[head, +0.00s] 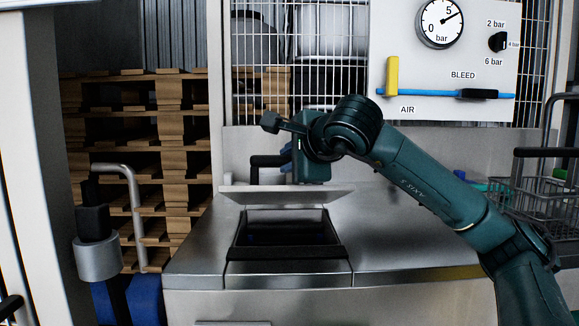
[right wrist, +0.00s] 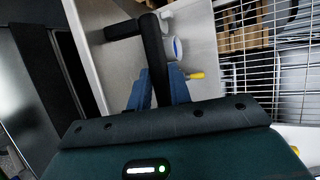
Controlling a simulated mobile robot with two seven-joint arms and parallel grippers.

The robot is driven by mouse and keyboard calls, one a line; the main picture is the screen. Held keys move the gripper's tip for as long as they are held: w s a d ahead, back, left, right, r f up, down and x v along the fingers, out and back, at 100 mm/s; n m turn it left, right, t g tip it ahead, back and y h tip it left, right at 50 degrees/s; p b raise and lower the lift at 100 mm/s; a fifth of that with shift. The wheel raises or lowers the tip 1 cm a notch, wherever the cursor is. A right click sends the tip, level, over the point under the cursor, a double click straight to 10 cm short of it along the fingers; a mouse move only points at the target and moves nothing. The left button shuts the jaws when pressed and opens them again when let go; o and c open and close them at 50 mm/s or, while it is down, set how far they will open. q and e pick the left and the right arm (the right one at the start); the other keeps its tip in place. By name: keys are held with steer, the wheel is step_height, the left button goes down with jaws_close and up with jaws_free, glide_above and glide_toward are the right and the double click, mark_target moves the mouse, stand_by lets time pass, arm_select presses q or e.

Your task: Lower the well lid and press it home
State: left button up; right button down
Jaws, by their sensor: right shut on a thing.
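The well lid (head: 325,193) is a pale metal panel, raised and tilted above the back of the well (head: 287,230). The well is a dark rectangular opening in the steel counter, with a black front rim. A black handle (head: 262,160) stands on the lid. My right gripper (head: 285,157) is shut on this handle, with its arm reaching in from the right. In the right wrist view, the blue fingers (right wrist: 158,92) close around the black handle bar (right wrist: 152,45). The hand hides part of the lid and handle in the head view. My left gripper does not show.
A panel with a pressure gauge (head: 440,22), yellow AIR lever (head: 392,76) and black BLEED handle (head: 477,94) is behind my right arm. Wire baskets (head: 545,205) stand at the right. Stacked pallets (head: 165,140) are behind at the left. The counter (head: 385,245) right of the well is clear.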

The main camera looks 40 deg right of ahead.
steer(key=shift+s+a+f+t+b, duration=0.15)
steer(key=shift+f+b, duration=0.15)
steer(key=shift+f, duration=0.2)
steer(key=shift+s+a+f+t+b, duration=0.15)
steer(key=shift+f+b, duration=0.15)
steer(key=shift+f, duration=0.2)
arm_select(q)
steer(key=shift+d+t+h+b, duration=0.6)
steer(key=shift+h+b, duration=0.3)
steer(key=shift+b, duration=0.45)
arm_select(e)
steer(key=shift+s+a+f, duration=0.3)
steer(key=shift+s+f, duration=0.05)
steer(key=shift+f, duration=0.25)
steer(key=shift+s+a+f, duration=0.25)
steer(key=shift+s+f, duration=0.05)
steer(key=shift+f, duration=0.25)
steer(key=c, duration=1.3)
jaws_free()
steer(key=shift+c, duration=0.2)
steer(key=shift+o, duration=0.3)
steer(key=shift+r, duration=0.1)
